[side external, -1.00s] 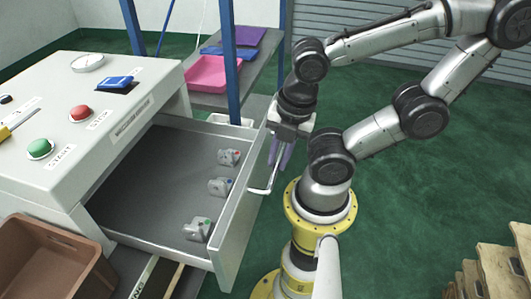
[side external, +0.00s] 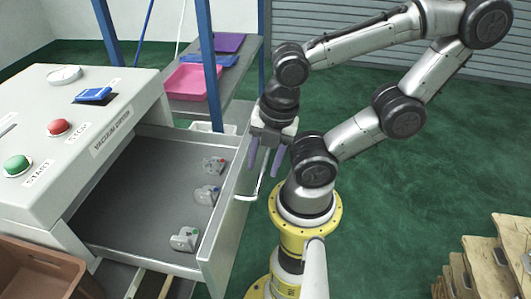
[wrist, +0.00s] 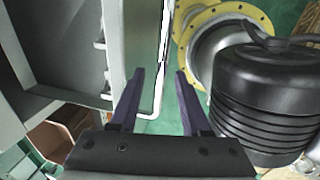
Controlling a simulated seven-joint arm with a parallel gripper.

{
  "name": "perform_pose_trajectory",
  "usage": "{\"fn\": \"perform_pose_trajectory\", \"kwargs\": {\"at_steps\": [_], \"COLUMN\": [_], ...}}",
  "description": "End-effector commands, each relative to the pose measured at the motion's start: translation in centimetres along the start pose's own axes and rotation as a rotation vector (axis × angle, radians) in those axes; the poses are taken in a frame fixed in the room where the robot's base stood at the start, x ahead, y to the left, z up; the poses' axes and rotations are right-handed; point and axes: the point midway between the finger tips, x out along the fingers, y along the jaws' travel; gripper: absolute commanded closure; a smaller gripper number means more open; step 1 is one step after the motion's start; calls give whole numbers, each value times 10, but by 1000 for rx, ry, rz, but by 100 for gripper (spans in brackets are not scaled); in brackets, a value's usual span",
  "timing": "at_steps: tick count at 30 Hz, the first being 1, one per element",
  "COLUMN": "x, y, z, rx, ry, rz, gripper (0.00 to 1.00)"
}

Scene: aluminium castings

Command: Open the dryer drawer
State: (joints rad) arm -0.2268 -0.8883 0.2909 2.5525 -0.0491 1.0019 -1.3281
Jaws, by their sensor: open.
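The dryer drawer (side external: 222,235) is pulled out from the white dryer housing (side external: 110,125), with its grey floor exposed. Its pale bar handle (side external: 247,198) stands off the outside of the front panel and also shows in the wrist view (wrist: 158,100). My gripper (side external: 264,174) is at the handle with its two purple fingers pointing down. In the wrist view my gripper (wrist: 161,75) is open, and the handle bar runs between the spread fingers. I cannot tell whether a finger touches it. Three grey castings (side external: 206,195) lie in the drawer along its front panel.
The housing top carries a green button (side external: 17,165), a red button (side external: 59,128) and a blue device (side external: 94,95). A brown bin (side external: 35,270) stands at lower left. A shelf with a pink tray (side external: 193,82) is behind. Wooden stacks (side external: 490,265) stand at lower right; green floor lies between.

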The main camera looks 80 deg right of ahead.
Motion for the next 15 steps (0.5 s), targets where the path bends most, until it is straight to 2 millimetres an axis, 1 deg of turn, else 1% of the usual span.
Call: {"fn": "perform_pose_trajectory", "kwargs": {"at_steps": [5, 8, 15], "x": [-16, -35, -88], "y": [1, 2, 1], "z": [0, 0, 0], "rx": [-1, -1, -3], "ry": [2, 2, 2], "rz": [6, 8, 7], "gripper": [53, 53, 53]}}
